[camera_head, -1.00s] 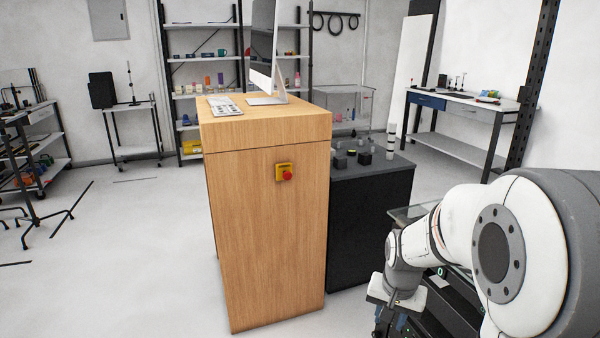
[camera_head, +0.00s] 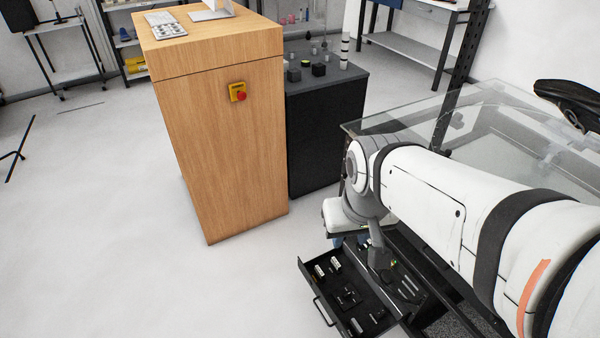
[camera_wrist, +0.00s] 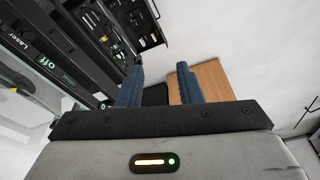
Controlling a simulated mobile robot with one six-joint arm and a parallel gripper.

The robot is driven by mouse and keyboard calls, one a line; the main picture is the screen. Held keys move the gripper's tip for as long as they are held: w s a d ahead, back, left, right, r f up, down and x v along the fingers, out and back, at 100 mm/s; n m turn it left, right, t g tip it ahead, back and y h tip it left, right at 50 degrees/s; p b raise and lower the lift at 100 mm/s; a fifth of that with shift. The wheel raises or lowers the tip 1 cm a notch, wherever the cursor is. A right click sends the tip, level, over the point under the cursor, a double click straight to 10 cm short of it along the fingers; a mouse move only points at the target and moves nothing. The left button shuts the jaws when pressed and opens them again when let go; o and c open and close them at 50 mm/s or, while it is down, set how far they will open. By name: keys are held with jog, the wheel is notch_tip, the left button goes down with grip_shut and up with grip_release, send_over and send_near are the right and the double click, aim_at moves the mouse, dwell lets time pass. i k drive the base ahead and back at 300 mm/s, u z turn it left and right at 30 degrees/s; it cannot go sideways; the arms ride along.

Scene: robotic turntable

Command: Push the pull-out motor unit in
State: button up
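The pull-out motor unit seems to be a black drawer-like tray (camera_head: 318,292) with a front handle and several small parts inside. It stands pulled out at the bottom of the head view. It also shows at the top of the wrist view (camera_wrist: 151,38). My gripper (camera_wrist: 160,75) has two blue fingers set apart with nothing between them. In the wrist view the tray lies beyond the left finger, apart from it as far as I can tell. In the head view the gripper is mostly hidden behind my wrist, above and behind the tray.
A black machine panel marked "Laser" and "off" (camera_wrist: 45,50) runs along the wrist view's left side. A glass cover (camera_head: 420,115) lies behind my arm. A wooden cabinet (camera_head: 225,165) with a red button and a dark cabinet (camera_head: 328,130) stand left. Floor left of the tray is clear.

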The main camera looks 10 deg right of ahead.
aim_at(366, 298)
jog(key=z, duration=0.4)
jog(key=k, duration=1.5)
jog(key=u, duration=0.85)
jog(key=i, duration=1)
jog(key=u, duration=0.05)
